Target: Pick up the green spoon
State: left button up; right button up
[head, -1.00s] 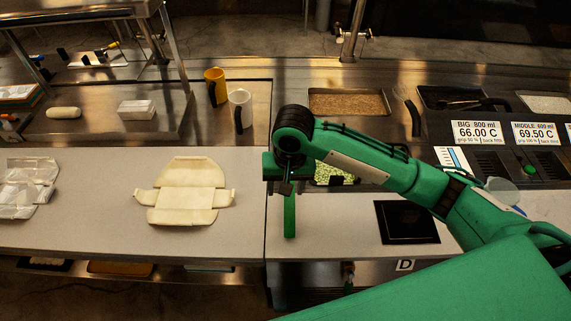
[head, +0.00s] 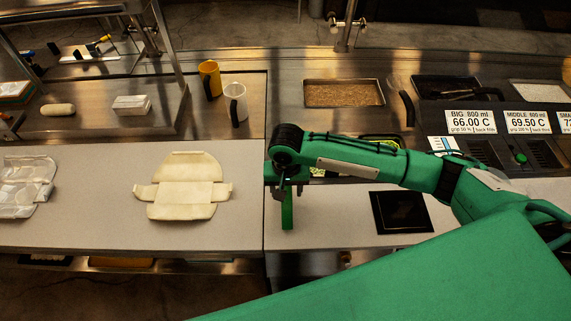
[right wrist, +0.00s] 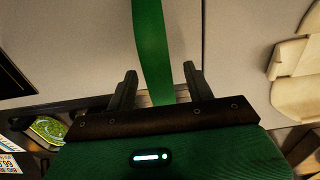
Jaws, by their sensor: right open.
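The green spoon (head: 287,212) shows as a long, flat green strip on the light grey counter, near the seam between two counter sections. Its far end is hidden under my right gripper in the head view. My right gripper (head: 287,190) is open above it, with one finger on each side. In the right wrist view the green spoon (right wrist: 151,40) runs from the top edge down between the two dark, parted fingers of the right gripper (right wrist: 160,77), with gaps on both sides. My left gripper is not in view.
A flat cream carton blank (head: 185,187) lies to the left, with counter between. A black square plate (head: 402,212) lies to the right. A yellow mug (head: 209,79) and a white mug (head: 236,103) stand behind. A tray of brown filling (head: 343,93) is set in the back counter.

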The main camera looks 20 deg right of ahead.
jog(key=shift+w+d+f+p, duration=0.1)
jog(key=shift+f+p, duration=0.4)
jog(key=shift+f, duration=1.4)
jog(key=c, duration=1)
jog(key=shift+r, duration=0.1)
jog(key=shift+c, duration=0.2)
